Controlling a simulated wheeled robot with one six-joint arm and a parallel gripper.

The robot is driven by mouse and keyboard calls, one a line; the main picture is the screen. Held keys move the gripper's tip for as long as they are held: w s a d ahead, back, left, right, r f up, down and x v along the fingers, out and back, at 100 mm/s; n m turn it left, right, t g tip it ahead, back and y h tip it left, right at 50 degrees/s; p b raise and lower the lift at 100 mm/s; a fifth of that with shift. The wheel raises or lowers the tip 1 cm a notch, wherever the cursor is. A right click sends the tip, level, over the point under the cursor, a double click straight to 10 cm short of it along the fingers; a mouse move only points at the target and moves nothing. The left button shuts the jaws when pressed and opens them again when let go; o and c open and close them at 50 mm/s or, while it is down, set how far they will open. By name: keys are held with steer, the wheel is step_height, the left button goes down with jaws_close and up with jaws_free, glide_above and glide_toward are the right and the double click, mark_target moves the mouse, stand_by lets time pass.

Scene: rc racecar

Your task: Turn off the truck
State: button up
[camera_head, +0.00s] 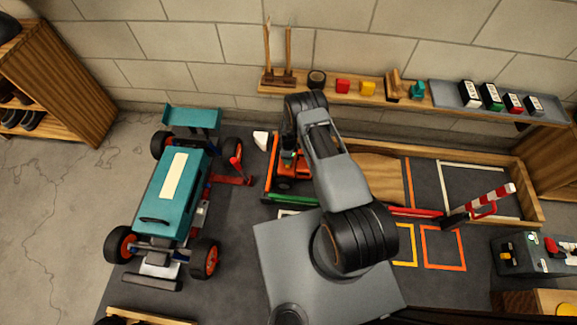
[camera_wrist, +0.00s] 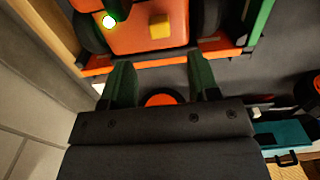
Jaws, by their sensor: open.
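The orange truck (camera_head: 284,172) stands on the dark mat in the head view, partly hidden by my arm. In the wrist view its orange body (camera_wrist: 135,42) fills the top, with a glowing pale-green lamp (camera_wrist: 110,21) and a small yellow block (camera_wrist: 160,27) on it. My gripper (camera_wrist: 160,62) is open and empty, its two green fingers pointing at the truck's near edge. An orange-red disc (camera_wrist: 160,99) shows between the finger bases, partly covered by the gripper body. I cannot tell whether the fingers touch the truck. In the head view my gripper is mostly hidden by the arm.
A teal racecar (camera_head: 170,200) stands to the left. A wooden shelf (camera_head: 440,103) with small items runs along the wall behind. A red-and-white barrier (camera_head: 490,203) and marked squares (camera_head: 443,248) lie to the right. A wooden border (camera_head: 525,190) edges the mat.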

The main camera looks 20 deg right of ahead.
step_height(320, 180, down, 8)
steer(key=b, duration=0.3)
steer(key=shift+f, duration=0.25)
steer(key=shift+c, duration=0.3)
jaws_close()
